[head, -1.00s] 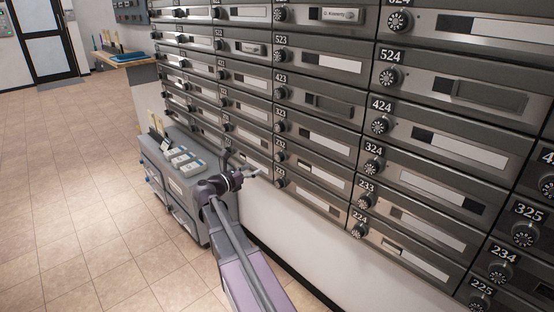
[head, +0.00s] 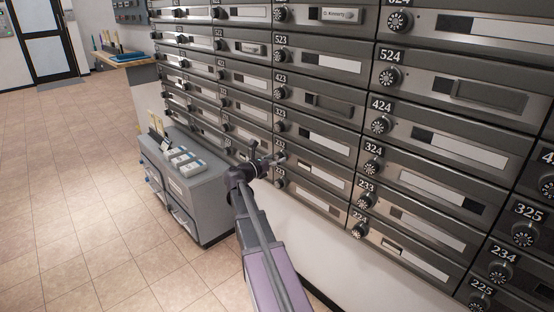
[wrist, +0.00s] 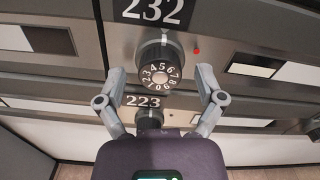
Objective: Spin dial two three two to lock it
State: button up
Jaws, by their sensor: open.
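The dial of mailbox 232 (wrist: 159,66) is a round black knob with a white numbered ring, below the number plate 232 (wrist: 153,10) in the wrist view. My gripper (wrist: 167,72) is open, one finger on each side of this dial, with visible gaps between fingers and knob. In the head view my gripper (head: 280,157) is at the lower mailbox rows and covers most of that dial. A small red light (wrist: 197,52) shows to the right of the dial.
Another dial under plate 223 (wrist: 150,118) sits just below, between my fingers. A grey cabinet (head: 206,190) with small boxes on top stands left of my arm. Mailboxes 233 and 224 (head: 367,190) are to the right. Tiled floor on the left is open.

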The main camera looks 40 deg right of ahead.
jog(key=c, duration=1.1)
jog(key=shift+d, duration=0.2)
jog(key=shift+c, duration=0.2)
jog(key=shift+a, duration=0.1)
jog(key=shift+m, duration=0.5)
